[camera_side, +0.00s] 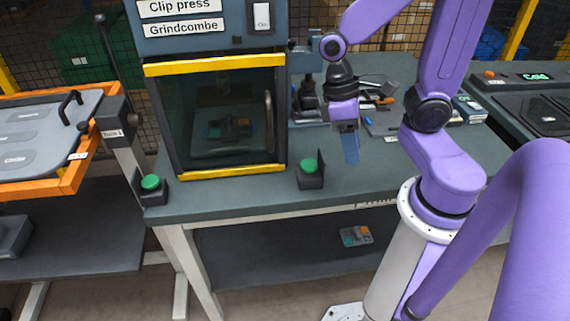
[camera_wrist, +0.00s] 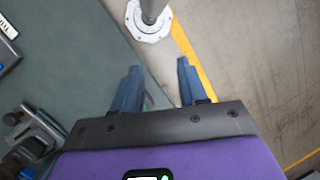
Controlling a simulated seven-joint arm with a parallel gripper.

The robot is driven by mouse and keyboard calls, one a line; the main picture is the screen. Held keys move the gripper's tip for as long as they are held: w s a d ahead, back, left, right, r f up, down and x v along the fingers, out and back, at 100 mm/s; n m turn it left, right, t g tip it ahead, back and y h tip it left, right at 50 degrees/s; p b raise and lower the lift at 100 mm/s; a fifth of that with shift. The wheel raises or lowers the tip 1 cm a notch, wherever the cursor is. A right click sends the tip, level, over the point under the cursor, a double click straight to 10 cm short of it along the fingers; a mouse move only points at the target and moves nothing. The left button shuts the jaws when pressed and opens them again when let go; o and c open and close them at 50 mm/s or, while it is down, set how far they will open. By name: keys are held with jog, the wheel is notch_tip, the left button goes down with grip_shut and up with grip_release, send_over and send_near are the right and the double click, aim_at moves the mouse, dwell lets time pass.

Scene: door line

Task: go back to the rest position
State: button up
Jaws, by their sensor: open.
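My gripper (camera_side: 351,148) hangs over the right part of the dark green bench, to the right of the clip press and pointing down. In the wrist view its two blue fingers (camera_wrist: 157,82) are spread apart with nothing between them. The side view shows the fingers nearly edge-on, so the gap is hidden there. My purple arm rises from its base at the right.
The clip press (camera_side: 217,110) has its clear door closed, with parts inside. Green buttons stand on both sides (camera_side: 151,182) (camera_side: 310,168). A vise-like fixture (camera_side: 309,95) and small tools (camera_side: 380,122) lie behind my gripper. An orange-framed tray (camera_side: 62,182) is at left.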

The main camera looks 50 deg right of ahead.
jog(key=s+a+r+n+t, duration=0.1)
jog(key=n, duration=0.1)
jog(key=s+a+n+t, duration=0.1)
jog(key=n, duration=0.2)
jog(key=s+a+r+n+t, duration=0.1)
jog(key=n+t, duration=0.1)
jog(key=shift+s+a+r+n, duration=0.3)
jog(key=shift+r+n, duration=0.05)
jog(key=shift+n, duration=0.05)
